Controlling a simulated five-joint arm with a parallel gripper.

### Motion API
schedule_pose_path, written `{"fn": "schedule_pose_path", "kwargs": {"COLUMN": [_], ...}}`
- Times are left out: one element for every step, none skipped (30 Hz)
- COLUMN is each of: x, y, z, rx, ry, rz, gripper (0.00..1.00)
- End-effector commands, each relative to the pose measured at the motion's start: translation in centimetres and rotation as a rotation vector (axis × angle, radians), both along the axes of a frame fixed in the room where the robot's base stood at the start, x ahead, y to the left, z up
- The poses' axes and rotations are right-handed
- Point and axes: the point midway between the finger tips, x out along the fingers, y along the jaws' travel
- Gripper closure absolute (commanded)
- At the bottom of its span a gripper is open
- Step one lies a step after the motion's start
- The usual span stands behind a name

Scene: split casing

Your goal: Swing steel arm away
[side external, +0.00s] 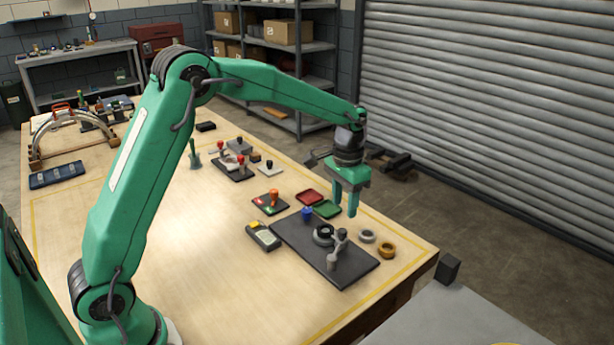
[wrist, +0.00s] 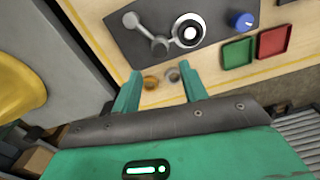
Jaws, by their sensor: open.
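The steel arm (side external: 337,250) is a grey jointed lever on a dark base plate (side external: 290,237). In the wrist view the steel arm (wrist: 146,34) runs from a round knob end at upper left to a joint, then toward a black ring part (wrist: 189,31) with a light centre. It lies beside or against that ring; I cannot tell whether it overlaps it. My gripper (side external: 344,211) is open and empty, pointing down above the far right side of the plate. In the wrist view its fingers (wrist: 160,84) are spread and apart from the steel arm.
A grey ring (side external: 367,236) and a brass ring (side external: 387,250) lie right of the plate. Red (side external: 310,197) and green (side external: 327,209) trays sit behind. A yellow-grey device (side external: 263,236) lies left. The table's front left is clear.

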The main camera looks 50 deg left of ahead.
Motion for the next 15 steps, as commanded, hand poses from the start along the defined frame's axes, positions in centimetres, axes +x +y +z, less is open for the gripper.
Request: {"fn": "schedule_pose_path", "kwargs": {"x": [0.0, 0.0, 0.0, 0.0, 0.0, 0.0, -0.1, -0.1, -0.1, -0.1, -0.1, -0.1, -0.1, -0.1, -0.1], "y": [0.0, 0.0, 0.0, 0.0, 0.0, 0.0, 0.0, 0.0, 0.0, 0.0, 0.0, 0.0, 0.0, 0.0, 0.0], "z": [0.0, 0.0, -0.1, -0.2, -0.3, -0.5, -0.6, -0.8, -1.1, -1.4, -1.7, -2.1, -2.5, -2.8, -3.3], "rx": [0.000, 0.000, 0.000, 0.000, 0.000, 0.000, 0.000, 0.000, 0.000, 0.000, 0.000, 0.000, 0.000, 0.000, 0.000], "ry": [0.000, 0.000, 0.000, 0.001, 0.001, 0.002, 0.002, 0.002, 0.002, 0.002, 0.002, 0.003, 0.003, 0.002, 0.003], "rz": [0.000, 0.000, 0.000, 0.000, 0.000, 0.000, 0.000, 0.000, 0.000, 0.000, 0.000, 0.000, 0.000, 0.000, 0.000], "gripper": [0.57, 0.57, 0.57, 0.57, 0.57, 0.57, 0.57, 0.57, 0.57, 0.57, 0.57, 0.57, 0.57, 0.57, 0.57]}}
